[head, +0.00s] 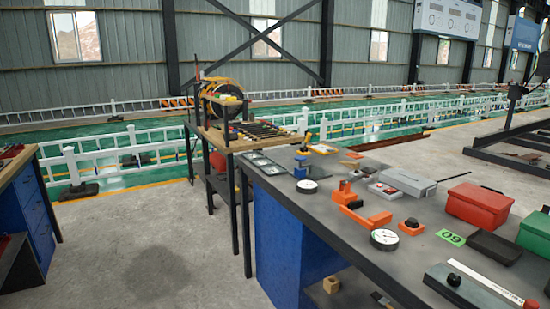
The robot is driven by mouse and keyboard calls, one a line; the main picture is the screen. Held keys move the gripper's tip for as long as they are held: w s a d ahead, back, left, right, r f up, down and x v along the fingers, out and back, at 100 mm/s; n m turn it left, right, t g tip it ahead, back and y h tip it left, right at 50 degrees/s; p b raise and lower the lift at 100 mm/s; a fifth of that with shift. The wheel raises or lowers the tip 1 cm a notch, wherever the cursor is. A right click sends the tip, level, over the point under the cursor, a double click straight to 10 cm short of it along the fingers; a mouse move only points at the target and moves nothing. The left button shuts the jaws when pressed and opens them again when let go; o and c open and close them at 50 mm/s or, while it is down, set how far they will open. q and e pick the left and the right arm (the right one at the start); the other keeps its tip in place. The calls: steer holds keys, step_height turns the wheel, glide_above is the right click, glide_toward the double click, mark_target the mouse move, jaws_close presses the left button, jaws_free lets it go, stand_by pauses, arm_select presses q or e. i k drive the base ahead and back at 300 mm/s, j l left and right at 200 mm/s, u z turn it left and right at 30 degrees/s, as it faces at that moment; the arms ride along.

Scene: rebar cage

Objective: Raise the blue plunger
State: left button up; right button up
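A small device with a blue body (300,171) and a yellow upper part stands upright near the far left end of the grey workbench (300,208). It is the only small blue item I can pick out on the bench top. It is too small to tell whether it is the plunger or how high any plunger stands. Neither of my grippers shows in the head view.
The bench holds white-faced gauges (384,238), orange brackets (365,216), a red box (478,205), a green box (536,236) and a black tray (494,247). A wooden-topped stand (243,142) adjoins its far end. Open floor (150,245) lies left.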

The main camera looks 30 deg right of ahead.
mark_target(300, 159)
steer(key=i+j+z, duration=0.15)
steer(key=i, duration=1.05)
steer(key=i+j+z, duration=0.1)
steer(key=i+z, duration=0.25)
steer(key=i+j+z, duration=0.35)
steer(key=i, duration=0.15)
steer(key=l, duration=0.1)
